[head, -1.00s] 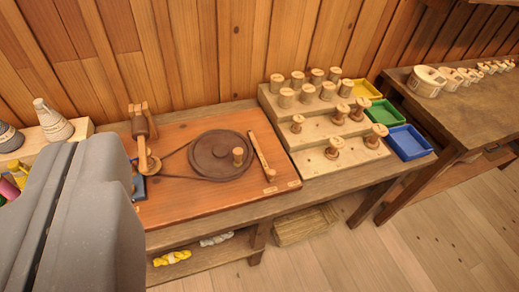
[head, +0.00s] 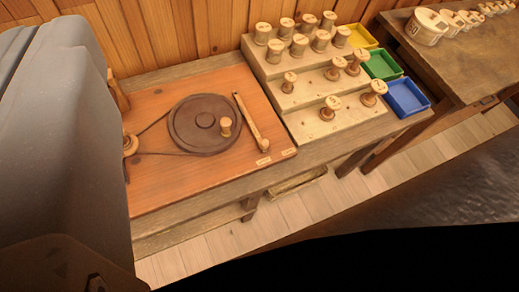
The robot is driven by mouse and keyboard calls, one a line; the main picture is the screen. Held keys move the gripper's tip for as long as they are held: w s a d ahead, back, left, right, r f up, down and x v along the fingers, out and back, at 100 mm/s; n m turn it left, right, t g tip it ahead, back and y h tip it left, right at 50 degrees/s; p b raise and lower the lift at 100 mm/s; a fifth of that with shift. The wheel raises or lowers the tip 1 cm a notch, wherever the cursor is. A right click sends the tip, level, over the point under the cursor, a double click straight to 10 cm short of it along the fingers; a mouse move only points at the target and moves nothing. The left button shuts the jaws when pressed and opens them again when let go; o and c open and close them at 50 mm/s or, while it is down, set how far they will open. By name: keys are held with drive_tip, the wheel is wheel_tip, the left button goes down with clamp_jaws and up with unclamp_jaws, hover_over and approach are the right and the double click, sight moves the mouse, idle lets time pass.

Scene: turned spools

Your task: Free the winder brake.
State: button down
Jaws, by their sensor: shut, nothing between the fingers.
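The winder stands on a reddish wooden board (head: 165,186) on the bench. Its dark round wheel (head: 190,122) carries an upright wooden knob (head: 226,126). A thin wooden lever (head: 250,120), which looks like the brake, lies just right of the wheel; I cannot tell whether it touches the rim. A small pale tag (head: 263,161) sits at its near end. A cord runs from the wheel to a small pulley (head: 130,145) at the left, partly hidden by a grey part of my arm. My gripper's fingers are not in view.
A stepped wooden rack (head: 300,124) with several spools stands right of the board. Yellow, green (head: 381,65) and blue (head: 406,97) trays sit beside it. A dark shape covers the bottom right.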

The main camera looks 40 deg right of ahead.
drive_tip(key=w+d+f+g+h, duration=0.1)
drive_tip(key=w+d+f+g, duration=0.15)
drive_tip(key=w+f, duration=0.55)
drive_tip(key=w+d+f+g+h, duration=0.25)
drive_tip(key=w+f, duration=0.25)
drive_tip(key=f, duration=0.8)
drive_tip(key=w+d+f+g, duration=0.1)
drive_tip(key=d+f+g, duration=0.1)
drive_tip(key=f, duration=1)
drive_tip(key=w+d+f+n+g+p, duration=0.1)
drive_tip(key=d+f, duration=0.4)
drive_tip(key=f, duration=0.7)
drive_tip(key=shift+f+g+h, duration=0.15)
drive_tip(key=shift+g+h, duration=0.3)
drive_tip(key=shift+g, duration=0.25)
drive_tip(key=shift+w+d, duration=0.1)
drive_tip(key=b+x, duration=0.1)
drive_tip(key=x, duration=0.9)
drive_tip(key=shift+w+d+f, duration=0.1)
drive_tip(key=shift+w+d, duration=0.05)
drive_tip(key=shift+d, duration=0.95)
drive_tip(key=shift+w+d+b, duration=0.15)
drive_tip(key=shift+d+b, duration=0.15)
drive_tip(key=shift+d, duration=0.55)
